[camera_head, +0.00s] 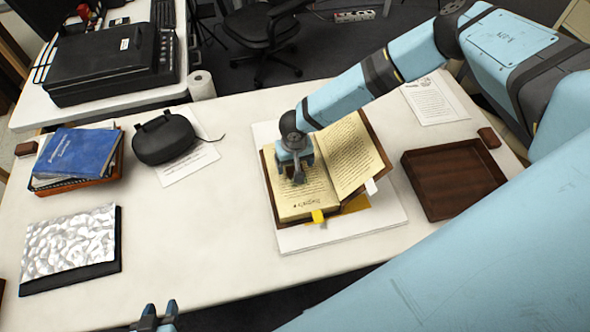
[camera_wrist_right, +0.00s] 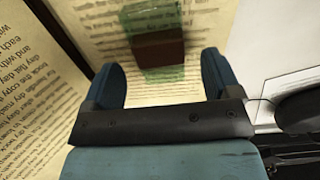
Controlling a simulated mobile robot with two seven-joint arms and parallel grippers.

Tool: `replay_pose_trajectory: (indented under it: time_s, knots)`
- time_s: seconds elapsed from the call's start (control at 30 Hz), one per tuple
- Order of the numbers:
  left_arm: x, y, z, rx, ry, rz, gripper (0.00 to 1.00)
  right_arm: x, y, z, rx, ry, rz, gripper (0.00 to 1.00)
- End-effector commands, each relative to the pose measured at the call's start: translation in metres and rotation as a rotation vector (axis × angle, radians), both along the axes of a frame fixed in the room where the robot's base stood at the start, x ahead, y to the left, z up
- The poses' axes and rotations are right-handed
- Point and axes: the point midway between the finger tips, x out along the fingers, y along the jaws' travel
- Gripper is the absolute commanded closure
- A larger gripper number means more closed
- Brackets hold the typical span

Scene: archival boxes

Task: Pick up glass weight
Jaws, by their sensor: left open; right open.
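The glass weight (camera_wrist_right: 165,73) shows in the right wrist view as a greenish see-through piece with a dark brown block (camera_wrist_right: 158,47) at its middle. It is on the printed page of the open book (camera_head: 345,160). My right gripper (camera_wrist_right: 160,68) is open, with its blue fingers to either side of the weight's near end; I see no contact. In the head view my right gripper (camera_head: 299,176) is over the book's left page and mostly hides the weight. My left gripper (camera_head: 157,312) is open and empty at the table's front edge.
The book rests on a white board (camera_head: 345,231) on the white table (camera_head: 235,225). A brown tray (camera_head: 455,178) lies to its right. A black case (camera_head: 164,138), blue books (camera_head: 78,153) and a silvery sheet (camera_head: 70,245) lie left.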

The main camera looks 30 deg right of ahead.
Motion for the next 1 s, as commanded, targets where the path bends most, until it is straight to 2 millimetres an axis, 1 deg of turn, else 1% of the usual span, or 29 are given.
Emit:
replay_pose_trajectory:
  time_s: [0.1, 0.2, 0.43, 0.7, 1.0]
  knots:
    - [0.001, 0.0, 0.003, -0.001, -0.002, 0.0, 0.57, 0.0, 0.0, -0.016, -0.001, 0.001, 0.001, 0.17]
    - [0.001, 0.0, 0.003, -0.002, -0.003, 0.001, 0.57, 0.0, 0.0, -0.022, 0.0, 0.0, 0.001, 0.17]
    - [0.001, 0.0, 0.003, -0.002, -0.004, 0.001, 0.57, 0.0, 0.0, -0.024, 0.001, 0.0, 0.0, 0.17]
    - [0.001, -0.001, 0.003, -0.003, -0.003, 0.001, 0.57, 0.0, 0.0, -0.023, 0.001, 0.0, 0.0, 0.78]
    - [0.001, -0.001, 0.003, -0.003, -0.003, 0.001, 0.57, 0.0, 0.0, -0.021, 0.001, 0.0, -0.001, 0.78]
